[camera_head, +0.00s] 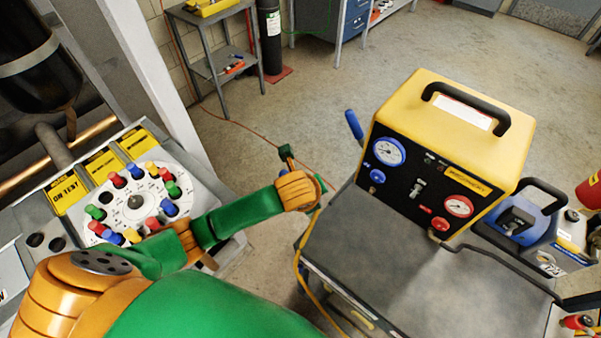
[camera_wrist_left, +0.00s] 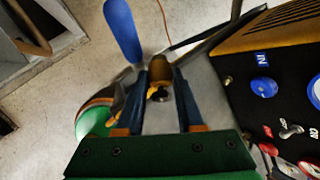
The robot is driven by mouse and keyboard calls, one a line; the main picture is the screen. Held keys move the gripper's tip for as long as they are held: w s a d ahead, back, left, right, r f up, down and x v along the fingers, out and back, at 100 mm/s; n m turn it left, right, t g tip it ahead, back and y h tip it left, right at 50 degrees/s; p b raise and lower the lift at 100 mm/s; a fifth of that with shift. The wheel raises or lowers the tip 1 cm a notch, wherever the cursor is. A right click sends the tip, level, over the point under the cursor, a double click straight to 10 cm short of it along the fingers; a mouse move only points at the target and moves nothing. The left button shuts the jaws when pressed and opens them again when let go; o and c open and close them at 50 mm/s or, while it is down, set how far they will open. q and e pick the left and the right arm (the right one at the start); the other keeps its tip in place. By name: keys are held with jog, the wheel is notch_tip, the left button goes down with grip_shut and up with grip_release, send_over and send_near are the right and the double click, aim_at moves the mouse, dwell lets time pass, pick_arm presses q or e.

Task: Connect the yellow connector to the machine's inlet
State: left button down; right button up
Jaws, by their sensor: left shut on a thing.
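My left gripper (camera_wrist_left: 164,85) is shut on a brownish-yellow piece, apparently the yellow connector (camera_wrist_left: 160,70), in the left wrist view. In the head view my left arm reaches in from the left, and its hand largely hides the fingers and connector. A yellow hose (camera_head: 298,262) hangs below the hand along the cart's left side. The yellow and black machine (camera_head: 400,105) stands to the right, apart from the gripper. Its black front has a blue knob (camera_head: 376,177), also in the left wrist view (camera_wrist_left: 263,86) under an "IN" label. I cannot make out the inlet opening.
The machine stands on a grey cart (camera_head: 400,270). A blue device (camera_head: 520,215) sits right of the machine. A control panel (camera_head: 62,192) is at left. Open floor lies behind the hand.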

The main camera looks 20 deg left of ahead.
pick_arm(q)
jog(key=f+m, duration=0.1)
jog(key=s+d+f+m+t+h, duration=0.1)
jog(key=m, duration=0.1)
jog(key=s+d+f+m+t+h, duration=0.1)
jog(key=m, duration=0.1)
jog(key=shift+s+d, duration=0.2)
jog(key=shift+d, duration=0.05)
jog(key=s+d+m+h, duration=0.1)
jog(key=m, duration=0.1)
jog(key=s+d+f+m+h, duration=0.1)
jog(key=d+m+h, duration=0.1)
jog(key=s+d+f+m+h, duration=0.1)
jog(key=d, duration=0.1)
jog(key=shift+s+f+m+t+h+p, duration=0.25)
jog(key=shift+m+t+h+p, duration=0.05)
jog(key=shift+m+p, duration=0.1)
jog(key=shift+w+d+f, duration=0.1)
jog(key=shift+w+d, duration=0.05)
jog(key=shift+w, duration=0.1)
jog(key=w+d+b, duration=0.1)
jog(key=w+b, duration=0.1)
jog(key=w, duration=0.1)
jog(key=w+d+b, duration=0.1)
jog(key=w+b, duration=0.1)
jog(key=w, duration=0.2)
jog(key=w+d+b, duration=0.1)
jog(key=w+b, duration=0.2)
jog(key=shift+w+d, duration=0.25)
jog(key=shift+w, duration=0.35)
